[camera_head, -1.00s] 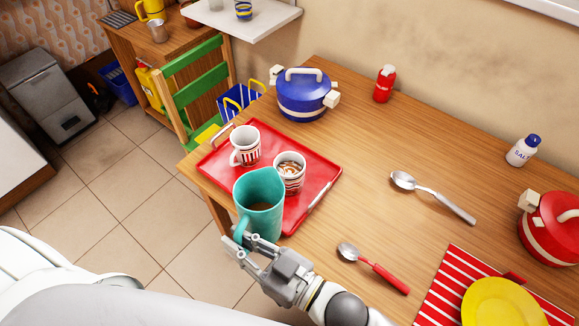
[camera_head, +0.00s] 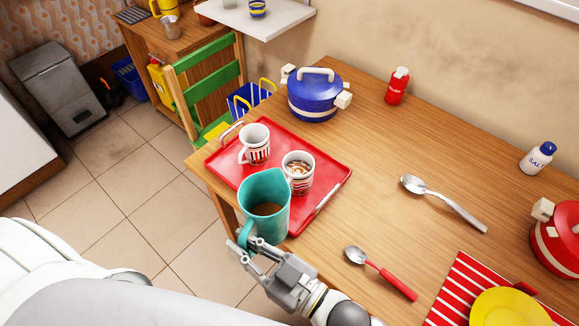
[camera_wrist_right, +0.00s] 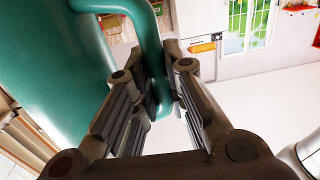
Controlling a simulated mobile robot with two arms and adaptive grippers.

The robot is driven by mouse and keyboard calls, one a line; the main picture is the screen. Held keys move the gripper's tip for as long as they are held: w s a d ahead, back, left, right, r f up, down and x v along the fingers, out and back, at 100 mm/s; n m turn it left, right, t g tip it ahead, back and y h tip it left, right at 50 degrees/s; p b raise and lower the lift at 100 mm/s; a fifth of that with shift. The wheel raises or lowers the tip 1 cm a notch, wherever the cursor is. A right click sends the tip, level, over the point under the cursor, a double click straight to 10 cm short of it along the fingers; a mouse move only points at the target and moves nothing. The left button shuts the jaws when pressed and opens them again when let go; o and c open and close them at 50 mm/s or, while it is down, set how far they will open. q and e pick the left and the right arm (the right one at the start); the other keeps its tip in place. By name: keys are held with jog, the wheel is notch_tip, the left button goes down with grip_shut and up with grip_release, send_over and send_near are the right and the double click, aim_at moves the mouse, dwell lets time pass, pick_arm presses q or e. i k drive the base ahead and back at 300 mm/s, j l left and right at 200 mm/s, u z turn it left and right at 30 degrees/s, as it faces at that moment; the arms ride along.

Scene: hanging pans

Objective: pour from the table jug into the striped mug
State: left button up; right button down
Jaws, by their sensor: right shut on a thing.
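The teal jug (camera_head: 264,215) has brown liquid inside and is at the near edge of the red tray, partly in front of it. My right gripper (camera_head: 244,249) is shut on the jug's handle, which shows between the fingers in the right wrist view (camera_wrist_right: 150,50). The jug looks near upright; I cannot tell whether its base touches anything. A white mug with red vertical stripes (camera_head: 257,151) stands on the tray. A second white mug with reddish bands (camera_head: 301,183) stands nearer the jug, with something brown and white at its mouth. My left gripper is out of view.
The red tray (camera_head: 329,187) lies at the table's left end. A blue pot (camera_head: 313,98) and red bottle (camera_head: 397,88) stand behind it. A red-handled spoon (camera_head: 395,283), another spoon (camera_head: 450,207), a salt bottle (camera_head: 538,159) and a yellow plate (camera_head: 510,312) are to the right.

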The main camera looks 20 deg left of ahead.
aim_at(255, 140)
jog(key=j, duration=1.55)
jog(key=i+z, duration=0.05)
jog(key=i, duration=0.05)
